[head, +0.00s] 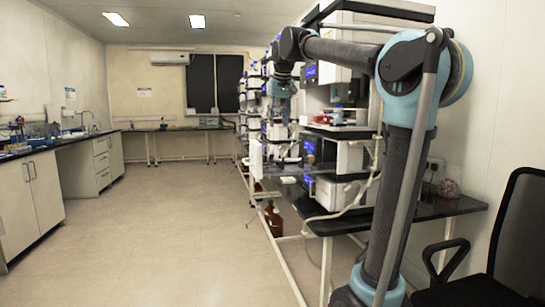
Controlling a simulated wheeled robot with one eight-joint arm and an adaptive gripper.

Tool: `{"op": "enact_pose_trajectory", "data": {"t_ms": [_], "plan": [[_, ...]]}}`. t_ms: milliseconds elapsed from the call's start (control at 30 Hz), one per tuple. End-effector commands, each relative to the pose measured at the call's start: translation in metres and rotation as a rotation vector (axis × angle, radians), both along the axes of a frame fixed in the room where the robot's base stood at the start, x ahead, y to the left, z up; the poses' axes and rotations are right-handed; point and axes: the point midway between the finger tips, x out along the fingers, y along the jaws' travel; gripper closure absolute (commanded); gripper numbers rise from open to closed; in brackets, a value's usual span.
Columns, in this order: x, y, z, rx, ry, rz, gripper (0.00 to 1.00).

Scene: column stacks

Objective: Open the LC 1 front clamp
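My arm reaches from the right toward a row of stacked instruments on the bench, and its wrist hangs down in front of them. My gripper (281,148) appears to be at the low end of the wrist, close to the front of a stack. It is small and blends with the instruments behind it, so its fingers and anything between them cannot be made out. The nearest instrument stack (352,158) has white and dark modules with blue displays. The LC 1 front clamp cannot be picked out, and no label is readable.
The instruments stand on a dark-topped bench (455,206) with a pale frame. Brown bottles (273,219) stand on the floor under it. A black chair (518,235) is at the lower right. A cabinet counter (30,190) lines the left. The floor (165,230) between is clear.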

Motion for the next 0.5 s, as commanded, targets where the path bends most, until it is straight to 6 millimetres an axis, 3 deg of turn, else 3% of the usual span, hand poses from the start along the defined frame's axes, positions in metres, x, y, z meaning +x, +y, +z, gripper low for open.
{"op": "enact_pose_trajectory", "data": {"t_ms": [233,500], "plan": [[0.010,0.011,0.001,0.003,-0.005,0.008,0.63],[0.025,0.015,-0.038,0.002,-0.006,0.007,0.63]]}}
